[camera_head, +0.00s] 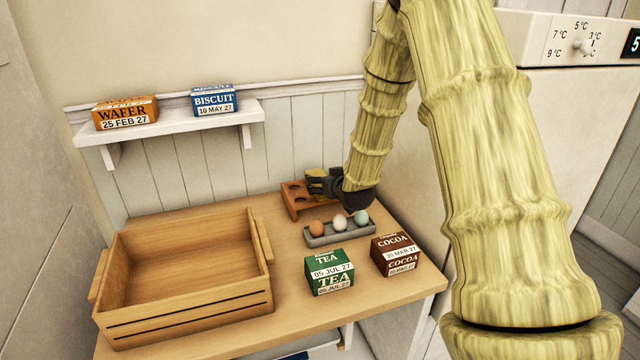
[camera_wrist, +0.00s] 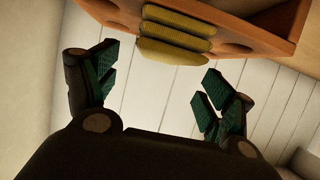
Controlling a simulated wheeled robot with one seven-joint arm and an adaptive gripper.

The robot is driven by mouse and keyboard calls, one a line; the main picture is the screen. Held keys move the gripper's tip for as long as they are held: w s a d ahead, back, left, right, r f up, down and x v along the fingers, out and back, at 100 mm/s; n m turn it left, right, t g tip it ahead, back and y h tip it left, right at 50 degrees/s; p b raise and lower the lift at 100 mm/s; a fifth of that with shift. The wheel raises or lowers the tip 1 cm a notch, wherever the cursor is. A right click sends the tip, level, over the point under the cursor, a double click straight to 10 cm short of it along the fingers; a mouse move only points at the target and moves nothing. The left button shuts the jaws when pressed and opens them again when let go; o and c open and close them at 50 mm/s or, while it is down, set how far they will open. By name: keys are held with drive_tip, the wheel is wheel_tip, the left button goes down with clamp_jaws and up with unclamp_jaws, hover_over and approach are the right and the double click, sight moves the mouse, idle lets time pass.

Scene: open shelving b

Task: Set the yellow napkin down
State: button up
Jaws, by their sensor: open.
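The yellow napkin (camera_wrist: 175,37) shows in the wrist view as ridged yellow folds against the orange-brown wooden rack with round holes (camera_wrist: 245,32). In the head view the napkin (camera_head: 316,183) is a small yellow patch over the rack (camera_head: 294,203) at the back of the table, partly hidden by my gripper. My gripper (camera_wrist: 153,88) is open, with its green-padded fingers wide apart and nothing between them. The napkin lies beyond the fingertips, apart from them in the wrist view. In the head view my gripper (camera_head: 330,184) is just right of the napkin, low over the rack.
An egg tray (camera_head: 341,235) with three eggs stands in front of the rack. A tea box (camera_head: 330,272) and a cocoa box (camera_head: 396,255) stand nearer. An empty wooden crate (camera_head: 185,308) fills the table's left. A wall shelf (camera_head: 175,127) holds wafer and biscuit boxes.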

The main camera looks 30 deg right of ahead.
drive_tip(key=shift+p+x, duration=0.35)
drive_tip(key=shift+x, duration=2.2)
drive_tip(key=shift+f, duration=0.15)
drive_tip(key=shift+c, duration=0.5)
drive_tip(key=shift+s, duration=0.15)
drive_tip(key=c, duration=1)
drive_tip(key=shift+c, duration=0.6)
